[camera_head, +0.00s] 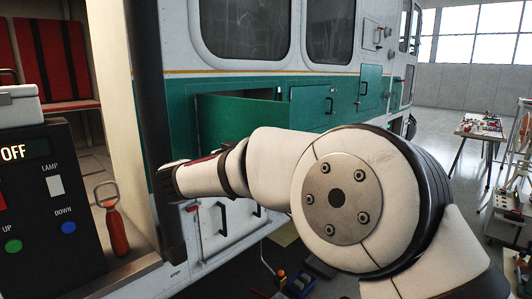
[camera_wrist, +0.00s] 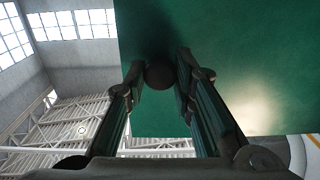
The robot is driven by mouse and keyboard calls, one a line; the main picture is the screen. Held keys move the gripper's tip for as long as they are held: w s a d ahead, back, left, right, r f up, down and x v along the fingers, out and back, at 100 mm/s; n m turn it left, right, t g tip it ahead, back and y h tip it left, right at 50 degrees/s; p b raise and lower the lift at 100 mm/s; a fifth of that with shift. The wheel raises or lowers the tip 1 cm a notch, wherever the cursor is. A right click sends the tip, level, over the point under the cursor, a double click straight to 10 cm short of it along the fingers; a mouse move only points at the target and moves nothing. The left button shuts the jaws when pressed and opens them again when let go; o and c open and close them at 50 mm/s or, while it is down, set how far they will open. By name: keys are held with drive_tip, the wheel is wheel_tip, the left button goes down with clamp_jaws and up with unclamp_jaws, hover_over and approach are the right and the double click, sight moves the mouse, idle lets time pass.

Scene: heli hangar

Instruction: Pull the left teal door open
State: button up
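The left teal door (camera_head: 238,118) stands swung out from the side of the white and green vehicle, with a dark gap showing behind its top edge. My gripper (camera_head: 160,186) is at its lower left in the head view, mostly hidden by my own wrist. In the wrist view the door's teal face (camera_wrist: 230,60) fills the right side. A dark round handle part (camera_wrist: 160,75) lies between the two fingertips of my gripper (camera_wrist: 161,72). The fingers are apart, one on each side of it, very close. I cannot tell whether they press on it.
A second teal door (camera_head: 309,106) with a dark handle is closed to the right. White lower doors (camera_head: 225,225) lie beneath. Tools lie on the floor below (camera_head: 298,282). A work table (camera_head: 482,128) stands far right.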

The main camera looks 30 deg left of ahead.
drive_tip(key=o, duration=0.4)
drive_tip(key=shift+r, duration=0.25)
drive_tip(key=shift+o, duration=0.2)
drive_tip(key=shift+f, duration=0.1)
drive_tip(key=v, duration=1.2)
drive_tip(key=shift+f, duration=0.1)
